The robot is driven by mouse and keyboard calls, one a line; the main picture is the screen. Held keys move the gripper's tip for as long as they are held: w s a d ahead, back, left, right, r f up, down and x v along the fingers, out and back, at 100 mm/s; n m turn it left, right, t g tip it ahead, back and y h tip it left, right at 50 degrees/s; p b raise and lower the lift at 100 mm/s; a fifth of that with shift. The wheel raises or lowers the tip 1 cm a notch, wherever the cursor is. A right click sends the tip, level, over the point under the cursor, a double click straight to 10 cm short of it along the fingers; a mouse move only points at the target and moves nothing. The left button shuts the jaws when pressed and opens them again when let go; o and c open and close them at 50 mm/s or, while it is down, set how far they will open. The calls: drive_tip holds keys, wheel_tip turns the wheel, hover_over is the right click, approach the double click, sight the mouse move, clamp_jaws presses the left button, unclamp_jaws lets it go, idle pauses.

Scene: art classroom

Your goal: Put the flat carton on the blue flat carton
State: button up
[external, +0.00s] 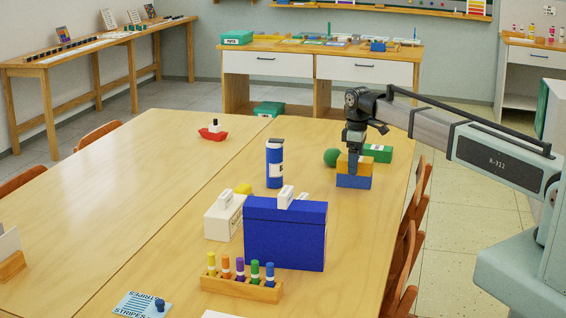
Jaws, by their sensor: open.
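A flat yellow-orange carton (342,165) lies on top of the blue flat carton (353,182), near the right side of the long wooden table. The two look touching, with their edges roughly in line. My gripper (353,168) points down at the yellow-orange carton, with a finger in front of its near face. The jaws are open. The far finger and the back of the carton are hidden.
A green ball (331,157) and a green carton (378,153) stand close behind the stack. A blue canister (274,163), a large blue box (285,235), a white box (223,215) and a peg rack (241,287) stand nearer. The table's left is mostly clear.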

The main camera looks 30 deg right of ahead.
wheel_tip(320, 180, up, 12)
drive_tip(key=shift+r, duration=0.15)
idle(0.6)
